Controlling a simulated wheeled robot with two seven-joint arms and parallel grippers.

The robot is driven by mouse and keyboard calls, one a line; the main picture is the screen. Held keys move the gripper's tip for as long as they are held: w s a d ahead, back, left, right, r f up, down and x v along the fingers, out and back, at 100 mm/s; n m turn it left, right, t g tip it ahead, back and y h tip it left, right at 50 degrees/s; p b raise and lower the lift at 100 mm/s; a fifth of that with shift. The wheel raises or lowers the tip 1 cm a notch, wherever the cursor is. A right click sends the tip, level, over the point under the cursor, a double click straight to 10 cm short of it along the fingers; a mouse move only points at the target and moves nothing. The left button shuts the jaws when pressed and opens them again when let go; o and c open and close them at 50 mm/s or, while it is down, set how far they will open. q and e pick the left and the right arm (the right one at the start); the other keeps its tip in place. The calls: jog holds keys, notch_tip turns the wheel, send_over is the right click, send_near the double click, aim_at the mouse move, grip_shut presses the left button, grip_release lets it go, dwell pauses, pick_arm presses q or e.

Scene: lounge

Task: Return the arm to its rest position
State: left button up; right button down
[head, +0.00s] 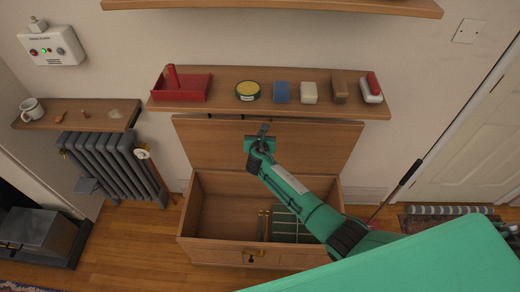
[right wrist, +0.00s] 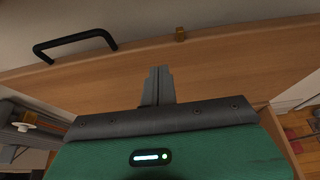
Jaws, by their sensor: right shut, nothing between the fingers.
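My right arm reaches up from the lower right in the head view. Its gripper (head: 263,130) is in front of the raised lid (head: 315,145) of a wooden chest (head: 215,250), below a wall shelf. In the right wrist view the gripper's fingers (right wrist: 158,84) are together with nothing between them, in front of a wooden panel. The chest stands open. A green item with a grid of lines (head: 288,226) lies inside it, partly hidden by my arm. My left gripper is not in view.
The wall shelf (head: 222,105) holds a red tray (head: 182,92), a round tin (head: 247,91), a blue block (head: 281,92) and several other small items. A side shelf (head: 70,107) with a mug (head: 31,110) sits above a radiator (head: 110,165). A black handle (right wrist: 74,42) shows in the wrist view.

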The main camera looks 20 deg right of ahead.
jog(key=s+a+b, duration=0.1)
jog(key=s+a, duration=0.1)
jog(key=s, duration=0.5)
jog(key=shift+s+a, duration=0.2)
jog(key=s+d+f+m+g+y, duration=0.15)
jog(key=s+f+m, duration=0.25)
jog(key=s+f, duration=0.45)
jog(key=s+d+f+m+g, duration=0.2)
jog(key=s+f+m+g, duration=0.3)
jog(key=f, duration=0.6)
jog(key=s+d+f+m+y, duration=0.1)
jog(key=s+f+m, duration=0.2)
jog(key=s+f, duration=0.6)
jog(key=s+d+f+m+g, duration=0.1)
jog(key=s+f+m, duration=0.4)
jog(key=s, duration=0.7)
jog(key=s+d+f+m+g+y, duration=0.1)
jog(key=s+f+m, duration=0.4)
jog(key=s, duration=0.7)
jog(key=s+d+f+m+g, duration=0.3)
jog(key=s+f+m, duration=0.3)
jog(key=s, duration=0.6)
jog(key=shift+s+m+g+y, duration=0.35)
jog(key=shift+m, duration=0.65)
